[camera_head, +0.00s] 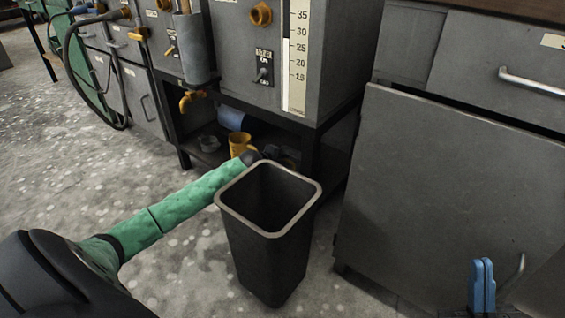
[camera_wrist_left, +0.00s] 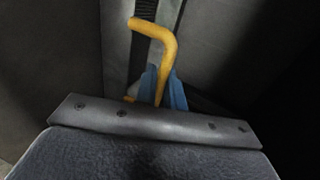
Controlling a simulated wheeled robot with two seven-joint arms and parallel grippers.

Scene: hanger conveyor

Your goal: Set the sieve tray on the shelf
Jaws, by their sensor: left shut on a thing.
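In the left wrist view, my left gripper (camera_wrist_left: 164,80) has its blue fingers shut on a yellow bent rod (camera_wrist_left: 158,32), like a handle. I cannot tell whether it belongs to the sieve tray; no tray is clearly recognisable. In the head view my green left arm reaches to the bin's far rim, and its fingers are not clear there.
A black open bin (camera_head: 265,255) stands on the floor in front of the machine (camera_head: 262,85), close to my left arm. A grey cabinet (camera_head: 435,190) with a drawer handle (camera_head: 531,83) fills the right. The speckled floor at left (camera_head: 75,165) is clear.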

